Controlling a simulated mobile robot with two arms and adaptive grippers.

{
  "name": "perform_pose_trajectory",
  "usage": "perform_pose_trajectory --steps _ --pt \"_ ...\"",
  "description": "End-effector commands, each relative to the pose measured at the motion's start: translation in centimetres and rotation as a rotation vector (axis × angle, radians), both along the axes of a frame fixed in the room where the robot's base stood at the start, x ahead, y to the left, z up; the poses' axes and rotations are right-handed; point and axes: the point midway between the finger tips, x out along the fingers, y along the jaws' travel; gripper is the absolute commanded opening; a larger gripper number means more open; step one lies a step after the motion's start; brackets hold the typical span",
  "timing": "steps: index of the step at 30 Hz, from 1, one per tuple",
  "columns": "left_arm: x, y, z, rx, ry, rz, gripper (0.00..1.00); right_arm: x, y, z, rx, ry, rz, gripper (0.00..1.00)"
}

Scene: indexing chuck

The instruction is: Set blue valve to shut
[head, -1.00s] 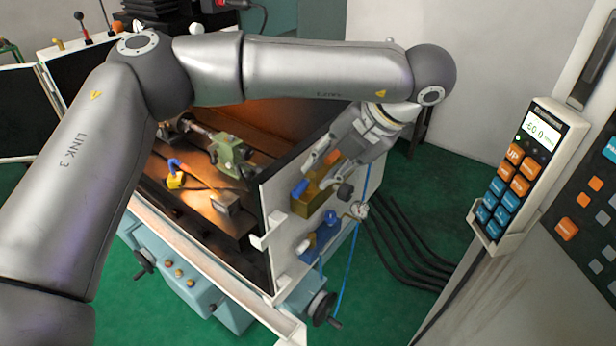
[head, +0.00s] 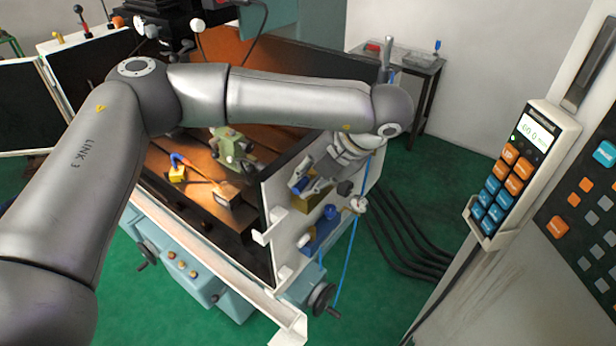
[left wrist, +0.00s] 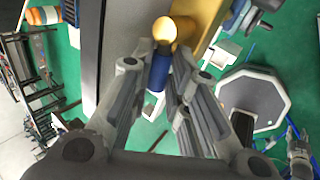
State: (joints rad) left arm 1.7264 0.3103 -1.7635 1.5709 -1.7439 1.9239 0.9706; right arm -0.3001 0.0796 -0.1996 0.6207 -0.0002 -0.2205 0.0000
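The blue valve has a blue handle on a brass-coloured block (head: 304,204) on the pale side panel of the machine. In the left wrist view the blue handle (left wrist: 158,72) points down from a round brass hub (left wrist: 165,32). My left gripper (head: 301,184) is at this handle. Its two fingers (left wrist: 160,68) lie one on each side of the handle and look closed on it, with little or no gap. The fingers hide part of the valve in the head view. My right gripper does not show clearly in either view.
Below the valve is a blue fitting (head: 320,232) with a gauge (head: 358,204) and a blue hose. A dark knob (head: 345,187) sits close to my left gripper. A pendant (head: 518,175) hangs at the right. Green floor (head: 400,310) is open between, with black cables.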

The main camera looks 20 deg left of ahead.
Motion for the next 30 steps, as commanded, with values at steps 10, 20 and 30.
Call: perform_pose_trajectory --steps 10,20,30 --pt "0.0 0.3 -0.4 -0.001 -0.001 -0.086 0.0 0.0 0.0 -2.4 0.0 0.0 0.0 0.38" --pt "0.0 0.5 0.1 0.0 0.0 -0.136 0.0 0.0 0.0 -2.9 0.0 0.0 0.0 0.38" --pt "0.0 0.5 0.1 0.0 0.0 -0.136 0.26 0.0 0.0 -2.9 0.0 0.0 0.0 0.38"
